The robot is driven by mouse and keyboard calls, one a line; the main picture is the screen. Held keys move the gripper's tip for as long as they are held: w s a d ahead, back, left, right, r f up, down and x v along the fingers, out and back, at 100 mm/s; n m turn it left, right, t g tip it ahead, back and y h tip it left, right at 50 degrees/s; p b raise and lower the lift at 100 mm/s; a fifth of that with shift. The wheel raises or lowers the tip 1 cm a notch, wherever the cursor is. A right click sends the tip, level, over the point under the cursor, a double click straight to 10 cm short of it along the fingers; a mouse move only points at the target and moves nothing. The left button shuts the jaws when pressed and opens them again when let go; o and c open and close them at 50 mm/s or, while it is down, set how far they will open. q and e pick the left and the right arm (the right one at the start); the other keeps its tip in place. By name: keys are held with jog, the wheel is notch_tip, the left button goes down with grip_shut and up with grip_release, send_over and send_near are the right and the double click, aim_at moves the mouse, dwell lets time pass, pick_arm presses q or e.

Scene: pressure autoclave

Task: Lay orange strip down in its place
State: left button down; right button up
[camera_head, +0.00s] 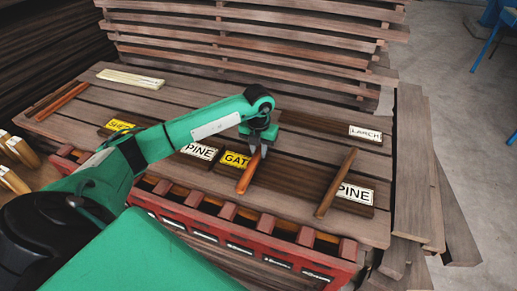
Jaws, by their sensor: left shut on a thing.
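My left gripper (257,150) reaches in from the left over the plank table and is shut on the upper end of an orange strip (247,177). The strip slants down toward the front, its lower end near the red slotted rack (222,222). I cannot tell whether it touches the planks. It appears beside a yellow label reading GAT, partly covered (236,160). Another orange strip (64,101) lies at the left of the table, beside a dark brown strip (51,97). My right gripper is not in view.
A brown strip (336,184) lies at an angle by the right PINE label (355,194). A LARCH label (365,133) is farther back. Pale strips (130,78) lie at the back left. Stacked planks (245,40) rise behind. Wooden pieces (16,148) stand at the left edge.

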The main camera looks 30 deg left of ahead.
aim_at(258, 152)
pick_arm(q)
jog(key=shift+f, duration=0.15)
jog(key=c, duration=1.3)
grip_release()
jog(key=shift+o, duration=0.2)
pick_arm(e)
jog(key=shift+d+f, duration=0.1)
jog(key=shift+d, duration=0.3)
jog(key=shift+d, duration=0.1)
pick_arm(q)
jog(key=shift+r, duration=0.55)
notch_tip(258, 152, up, 11)
jog(key=b, duration=0.4)
jog(key=shift+r, duration=0.15)
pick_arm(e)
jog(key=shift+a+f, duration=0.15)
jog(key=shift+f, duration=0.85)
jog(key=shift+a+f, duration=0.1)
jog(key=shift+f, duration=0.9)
pick_arm(q)
jog(key=shift+s, duration=0.1)
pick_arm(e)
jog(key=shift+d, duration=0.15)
